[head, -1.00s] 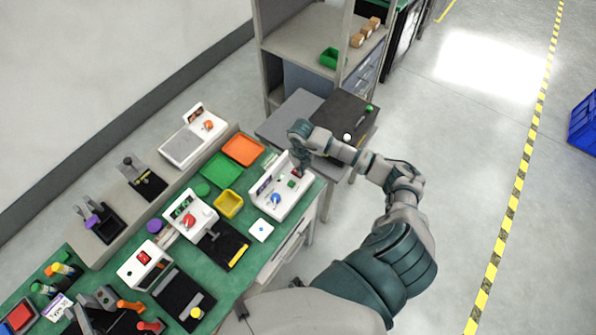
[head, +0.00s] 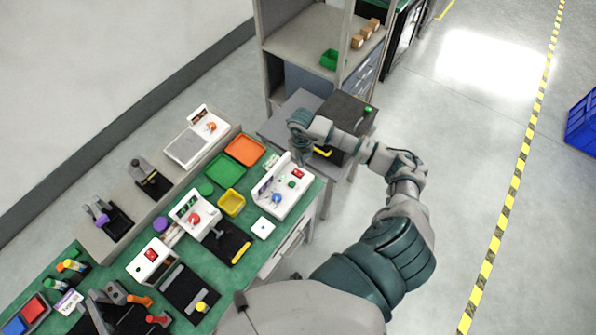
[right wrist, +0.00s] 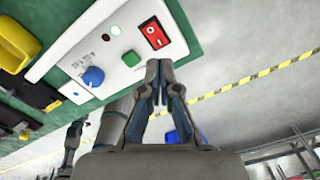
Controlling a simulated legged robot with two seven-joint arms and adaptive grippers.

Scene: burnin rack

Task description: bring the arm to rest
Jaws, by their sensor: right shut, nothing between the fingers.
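My right arm reaches in from the right in the head view. Its right gripper (head: 302,158) hangs fingers down at the back edge of the white control box (head: 285,190). In the right wrist view the fingers (right wrist: 157,66) are together and empty. Beyond them lies the box's white panel (right wrist: 118,75), with a blue knob (right wrist: 93,76), a green button (right wrist: 131,58) and a red rocker switch (right wrist: 155,33). The fingertips overlap the panel's edge in that view; I see no clear contact. My left gripper is out of view.
The green bench (head: 228,270) holds several devices, a yellow bin (head: 232,203), a green tray (head: 224,171) and an orange tray (head: 245,150). A grey side table (head: 278,126) and a shelf unit (head: 310,40) stand behind. Open floor (head: 470,150) lies to the right.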

